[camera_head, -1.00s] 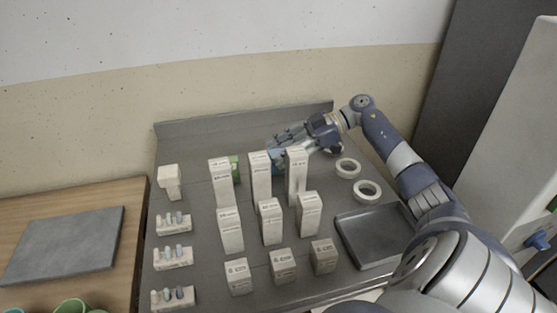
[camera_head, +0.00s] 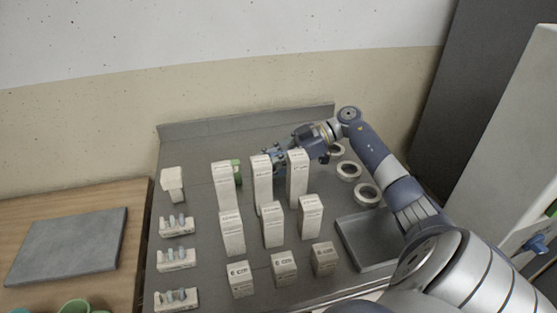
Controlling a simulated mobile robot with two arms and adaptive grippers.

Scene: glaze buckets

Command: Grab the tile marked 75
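Several pale upright blocks with small printed labels stand in rows on the grey table; I cannot read a 75 on any. The back row has a left block (camera_head: 224,186), a middle block (camera_head: 262,182) and a right block (camera_head: 297,180). My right gripper (camera_head: 277,158) is low behind the middle and right back blocks, pointing left. Its fingertips are partly hidden by them, so I cannot tell whether it is open or holds anything. A green thing (camera_head: 237,172) shows behind the left back block. My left gripper is out of view.
Several white rings (camera_head: 367,194) lie right of the blocks, near a grey tray (camera_head: 371,240). Small white racks with coloured pegs (camera_head: 177,257) line the left edge. A wooden table (camera_head: 100,285) with a grey slab (camera_head: 68,246) stands at left. The back edge is raised.

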